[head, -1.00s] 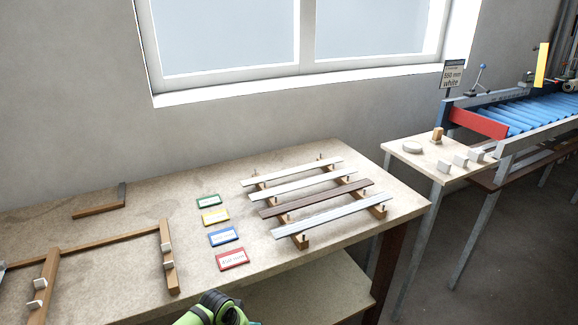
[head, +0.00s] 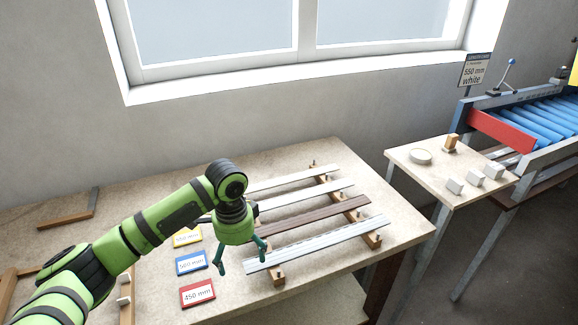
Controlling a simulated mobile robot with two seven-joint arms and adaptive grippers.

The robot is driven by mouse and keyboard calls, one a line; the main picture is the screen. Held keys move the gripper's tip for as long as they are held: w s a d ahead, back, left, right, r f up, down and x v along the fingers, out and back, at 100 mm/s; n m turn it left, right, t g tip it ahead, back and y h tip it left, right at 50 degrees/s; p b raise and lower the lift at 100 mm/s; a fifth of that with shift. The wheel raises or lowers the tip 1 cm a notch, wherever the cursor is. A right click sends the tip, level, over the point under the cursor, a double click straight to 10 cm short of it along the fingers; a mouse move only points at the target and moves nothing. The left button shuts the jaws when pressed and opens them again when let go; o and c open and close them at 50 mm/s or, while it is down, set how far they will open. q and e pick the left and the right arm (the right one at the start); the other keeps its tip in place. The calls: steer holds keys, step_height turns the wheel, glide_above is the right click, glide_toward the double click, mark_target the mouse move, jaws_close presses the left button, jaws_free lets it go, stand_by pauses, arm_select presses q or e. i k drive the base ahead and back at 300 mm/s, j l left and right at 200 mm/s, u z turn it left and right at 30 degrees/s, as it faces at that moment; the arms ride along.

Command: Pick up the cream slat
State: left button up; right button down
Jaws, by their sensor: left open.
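Several slats lie side by side on a wooden rack on the table. The two at the back are pale, a rearmost slat (head: 295,178) and a second slat (head: 315,199); I cannot tell for sure which is the cream one. A brown slat (head: 318,219) and a light grey slat (head: 325,241) lie in front of them. My left gripper (head: 242,257) is open and empty, pointing down by the left ends of the slats. It and its arm hide the left ends of some slats. My right gripper is not in view.
Yellow (head: 187,236), blue (head: 192,263) and red (head: 197,292) label cards lie left of the rack on the table (head: 385,240). A side table (head: 425,175) with small blocks and a blue roller conveyor (head: 540,112) stand at the right. A window is behind.

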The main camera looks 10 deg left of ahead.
mark_target(255, 187)
steer(key=i, duration=1.3)
